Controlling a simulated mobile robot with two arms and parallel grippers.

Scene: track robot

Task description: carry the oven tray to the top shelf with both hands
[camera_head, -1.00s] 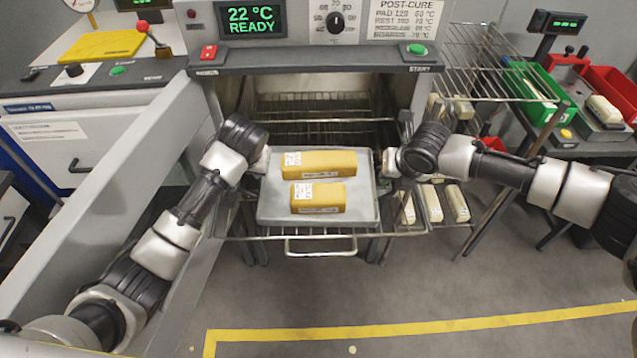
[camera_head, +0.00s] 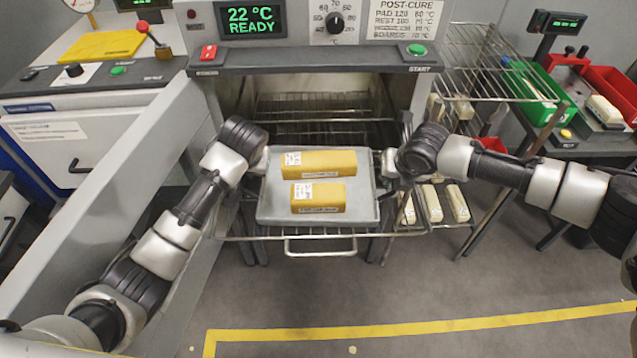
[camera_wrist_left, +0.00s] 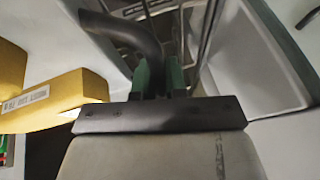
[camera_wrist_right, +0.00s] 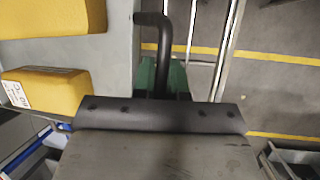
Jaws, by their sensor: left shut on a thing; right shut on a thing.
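The grey oven tray (camera_head: 270,208) is level in front of the open oven, carrying two yellow blocks with white labels, a rear one (camera_head: 330,163) and a front one (camera_head: 328,200). My left gripper (camera_head: 263,160) is at its left side, shut on a black handle (camera_wrist_left: 130,38). My right gripper (camera_head: 388,163) is at its right side, shut on the other black handle (camera_wrist_right: 163,35). A wire rack with a front bar (camera_head: 320,247) shows under the tray; I cannot tell whether they touch. Wire shelves (camera_head: 315,115) show inside the oven behind.
The oven's control panel (camera_head: 300,55) overhangs the opening. A wire rack (camera_head: 470,60) with pale blocks stands at right, before a bench with green (camera_head: 535,85) and red bins (camera_head: 612,85). A cabinet (camera_head: 70,140) stands at left. The floor in front is clear.

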